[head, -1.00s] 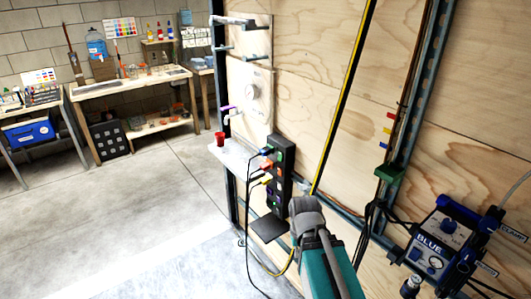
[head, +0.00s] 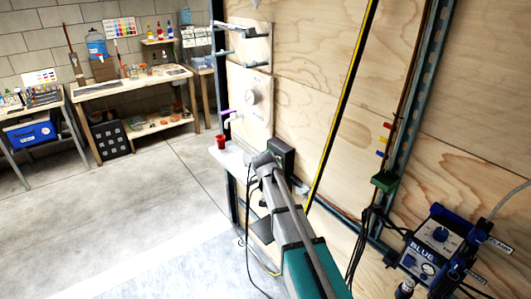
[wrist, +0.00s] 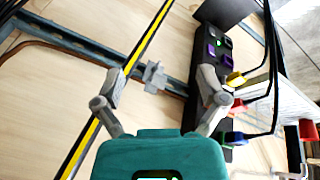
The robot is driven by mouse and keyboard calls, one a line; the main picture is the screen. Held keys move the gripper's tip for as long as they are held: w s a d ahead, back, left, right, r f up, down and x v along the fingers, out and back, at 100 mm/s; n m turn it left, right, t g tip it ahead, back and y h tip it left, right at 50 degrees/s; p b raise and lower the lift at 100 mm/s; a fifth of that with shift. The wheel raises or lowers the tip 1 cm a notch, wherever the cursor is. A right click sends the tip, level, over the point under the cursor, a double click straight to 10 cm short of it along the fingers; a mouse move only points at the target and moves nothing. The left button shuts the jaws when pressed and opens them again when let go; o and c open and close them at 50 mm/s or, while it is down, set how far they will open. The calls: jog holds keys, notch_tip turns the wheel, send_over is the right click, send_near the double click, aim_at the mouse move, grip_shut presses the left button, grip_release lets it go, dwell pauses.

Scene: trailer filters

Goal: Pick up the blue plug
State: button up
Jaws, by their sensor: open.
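The blue plug (wrist: 236,138) sits at the lower right of the wrist view, in the black socket panel (wrist: 207,38), with a black cable running from it. The red-orange plug (wrist: 238,106) and the yellow plug (wrist: 236,79) sit above it in the same panel. My gripper (wrist: 161,76) is open and empty. Its right finger overlaps the panel's edge in the picture, left of the plugs. The blue plug lies outside the space between the fingers. In the head view my arm hides the plugs and most of the panel; the panel's top (head: 284,155) shows.
A white shelf (head: 229,157) with a red cup (head: 220,142) adjoins the panel. A yellow-black strip (wrist: 120,85) and a metal rail run along the plywood wall. A grey bracket (wrist: 154,77) shows between the fingers. Loose black cables hang by the panel.

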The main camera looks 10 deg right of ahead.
jog(key=w+a+r+m+t+h+p, duration=0.1)
jog(key=w+a+r+m, duration=0.1)
jog(key=w, duration=0.6)
jog(key=w+a+r+m+t+h+p, duration=0.1)
jog(key=w+a+r, duration=0.3)
jog(key=w, duration=0.5)
jog(key=w+a+r+m+t+h+p, duration=0.1)
jog(key=w+a+r+m+p, duration=0.1)
jog(key=w+a, duration=0.3)
jog(key=w+r+m, duration=0.1)
jog(key=w, duration=0.2)
jog(key=shift+w+r+h+p, duration=0.15)
jog(key=shift+r+h+p, duration=0.2)
jog(key=shift+h, duration=0.05)
jog(key=b+x, duration=0.6)
jog(key=x, duration=0.2)
jog(key=shift+f, duration=0.25)
jog(key=shift+w+d, duration=0.1)
